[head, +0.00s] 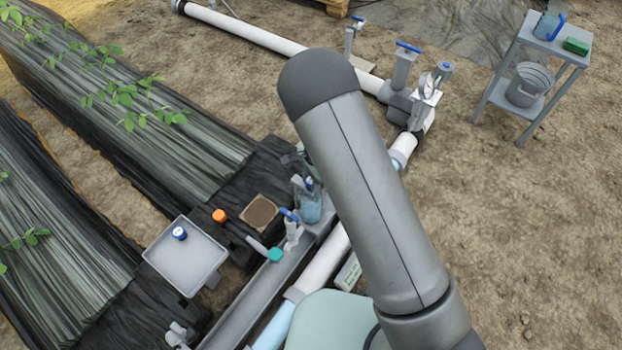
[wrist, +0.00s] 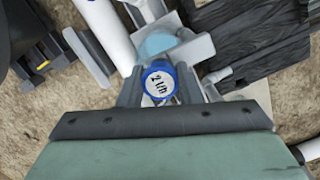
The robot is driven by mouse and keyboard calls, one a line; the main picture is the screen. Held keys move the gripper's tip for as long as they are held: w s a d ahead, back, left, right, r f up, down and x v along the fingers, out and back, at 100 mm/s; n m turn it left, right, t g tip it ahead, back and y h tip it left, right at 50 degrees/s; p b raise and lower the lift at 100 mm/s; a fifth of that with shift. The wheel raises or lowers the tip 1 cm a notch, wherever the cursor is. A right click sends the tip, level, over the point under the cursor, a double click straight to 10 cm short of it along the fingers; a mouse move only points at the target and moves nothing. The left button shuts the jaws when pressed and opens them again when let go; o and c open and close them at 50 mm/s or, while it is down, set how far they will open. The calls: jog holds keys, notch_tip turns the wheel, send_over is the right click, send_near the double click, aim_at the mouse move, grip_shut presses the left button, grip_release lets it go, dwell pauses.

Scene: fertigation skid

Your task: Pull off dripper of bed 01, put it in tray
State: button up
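A blue-capped dripper (wrist: 158,84) with "2 l/h" on its white face sits between the two grey fingers of my gripper (wrist: 160,90) in the wrist view. The fingers press close on both sides of it. I cannot tell whether it is still seated on anything below. In the head view my arm hides the fingers. The grey tray (head: 188,268) stands beside the beds at lower left, with another blue-capped dripper (head: 179,233) lying in it. An orange-capped dripper (head: 219,216) is just right of the tray. No bed number is readable.
A teal-capped fitting (head: 275,255), a blue-handled valve (head: 291,228) and a jar of bluish liquid (head: 309,203) stand right of the tray. A white pipe (head: 326,258) runs past them. A brown square plate (head: 258,214) lies between. A small trolley (head: 530,75) stands far right on open soil.

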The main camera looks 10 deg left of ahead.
aim_at(310, 181)
jog(key=shift+c, duration=1)
jog(key=shift+r, duration=0.15)
jog(key=shift+r+p, duration=1.3)
jog(key=shift+r, duration=0.1)
notch_tip(310, 181, up, 6)
jog(key=p, duration=0.5)
